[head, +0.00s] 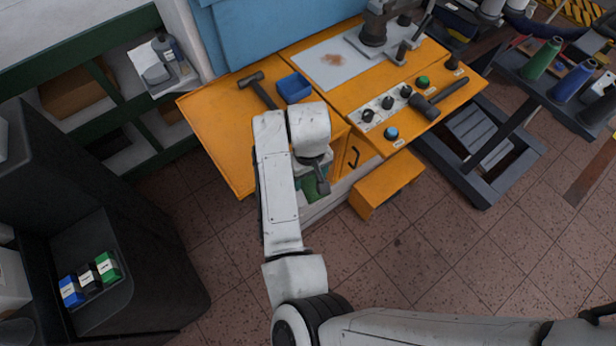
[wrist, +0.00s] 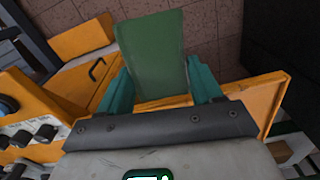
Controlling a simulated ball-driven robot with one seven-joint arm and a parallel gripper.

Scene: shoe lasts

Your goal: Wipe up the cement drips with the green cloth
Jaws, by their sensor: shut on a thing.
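My gripper (wrist: 158,72) is shut on a green cloth (wrist: 152,40), which stands out between its two teal fingers in the wrist view. In the head view my gripper hangs in front of the orange bench, largely hidden behind my arm, and only a little of the green cloth (head: 308,190) shows below it. Brownish drips (head: 333,59) lie on a pale grey plate (head: 312,73) on the bench top, further back and apart from the cloth. The drips are not visible in the wrist view.
A rack with coloured cones (head: 541,60) stands right. Tiled floor (head: 430,250) is open in front.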

